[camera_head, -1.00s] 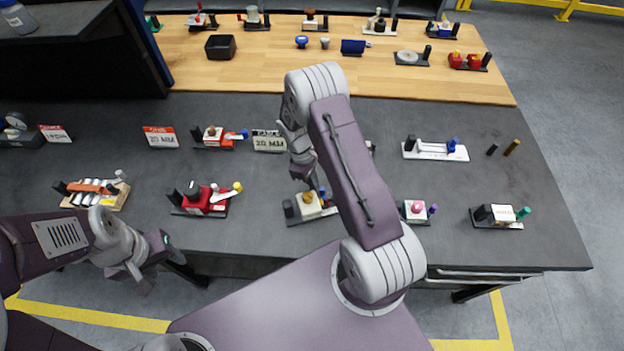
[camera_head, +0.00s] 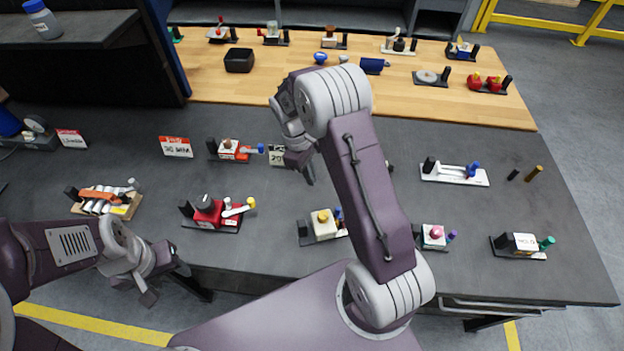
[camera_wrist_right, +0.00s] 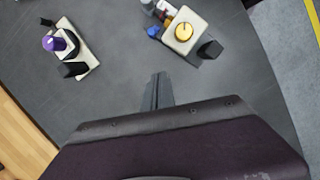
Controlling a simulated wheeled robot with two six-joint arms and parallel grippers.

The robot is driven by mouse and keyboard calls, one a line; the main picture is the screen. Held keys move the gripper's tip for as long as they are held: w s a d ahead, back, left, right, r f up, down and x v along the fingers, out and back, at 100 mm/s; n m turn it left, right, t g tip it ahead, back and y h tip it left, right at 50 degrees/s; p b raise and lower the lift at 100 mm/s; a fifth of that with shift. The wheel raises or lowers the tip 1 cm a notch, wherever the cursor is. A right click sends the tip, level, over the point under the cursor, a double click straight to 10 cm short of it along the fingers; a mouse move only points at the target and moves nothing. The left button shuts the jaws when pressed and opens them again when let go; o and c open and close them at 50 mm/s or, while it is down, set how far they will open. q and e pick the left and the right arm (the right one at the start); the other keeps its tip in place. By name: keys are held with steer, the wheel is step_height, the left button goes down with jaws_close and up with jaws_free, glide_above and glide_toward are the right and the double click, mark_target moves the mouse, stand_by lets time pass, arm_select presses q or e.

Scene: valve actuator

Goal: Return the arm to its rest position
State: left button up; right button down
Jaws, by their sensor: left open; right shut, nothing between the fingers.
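My right arm (camera_head: 365,190) rises from the front and bends over the dark table. Its gripper (camera_head: 308,172) hangs above the table, behind the white block device with a yellow knob (camera_head: 323,223), and is shut with nothing in it. In the right wrist view the gripper's shut fingers (camera_wrist_right: 158,92) point over bare table, apart from the yellow-knob device (camera_wrist_right: 183,33) and a purple-knob device (camera_wrist_right: 68,45). My left gripper (camera_head: 163,278) is open and empty at the front left, by the table's front edge.
On the dark table (camera_head: 450,220) stand a red valve device (camera_head: 212,212), an orange one (camera_head: 230,150), a pink-knob device (camera_head: 433,235) and a white slider device (camera_head: 455,173). A wooden counter (camera_head: 280,88) with several devices and a black bin (camera_head: 239,60) lies behind.

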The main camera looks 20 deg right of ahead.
steer(key=shift+s+d, duration=0.15)
steer(key=shift+s, duration=0.05)
steer(key=s+a+r+m+t+b, duration=0.1)
steer(key=s+a+r+t+b, duration=0.1)
steer(key=s+r+b, duration=0.25)
steer(key=s+a+f+m+t+y, duration=0.1)
steer(key=s+a+f+m+y, duration=0.1)
steer(key=s+m, duration=0.4)
steer(key=s+a+f, duration=0.1)
steer(key=s, duration=0.2)
steer(key=shift+s+f+m, duration=0.35)
steer(key=shift+m, duration=0.05)
steer(key=shift+s, duration=0.1)
